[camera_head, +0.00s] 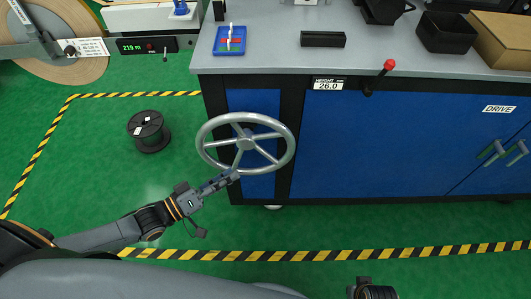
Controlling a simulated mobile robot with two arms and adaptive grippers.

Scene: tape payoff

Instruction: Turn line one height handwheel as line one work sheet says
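The silver spoked height handwheel (250,143) stands out from the left front of the grey-topped blue cabinet. Above it to the right, a label reading HEIGHT mm has a counter (327,85) showing 26.0. My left gripper (232,176) reaches up from the lower left, its fingertips at the wheel's lower rim. Whether the fingers close around the rim or only lie beside it is unclear. My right gripper is not visible; only a small dark part of what seems to be my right arm shows at the bottom edge. No readable work sheet for line one is in view.
A red-knobbed lever (379,76) sticks out right of the counter. A black spool (149,131) stands on the green floor, left of the wheel. A display (133,46) reads 21.9 m.

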